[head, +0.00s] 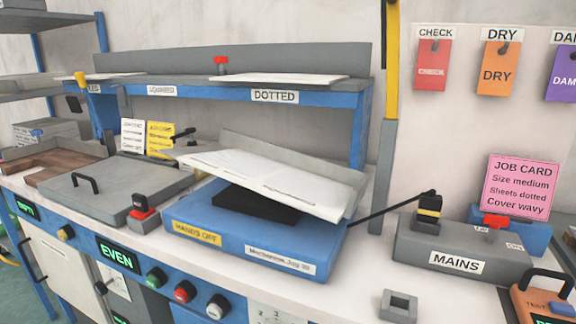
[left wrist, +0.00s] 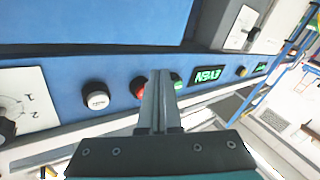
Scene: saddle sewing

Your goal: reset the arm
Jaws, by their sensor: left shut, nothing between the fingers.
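My left gripper (left wrist: 162,75) shows in the left wrist view, its two fingers together with nothing between them. It is in front of the blue control panel (left wrist: 62,80), and its fingers partly cover the red button and the green button. A white button (left wrist: 96,100) is to the left of the fingers, and the green EVEN display (left wrist: 208,76) is to the right, upside down in this view. Neither gripper shows in the head view. My right gripper is in neither view.
The blue jog bed (head: 225,232) carries a tilted stack of white sheets (head: 260,175). A grey MAINS box (head: 455,255) with a lever (head: 385,208) stands right. A pink job card (head: 520,186) stands behind it. A blue shelf (head: 340,97) spans the back.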

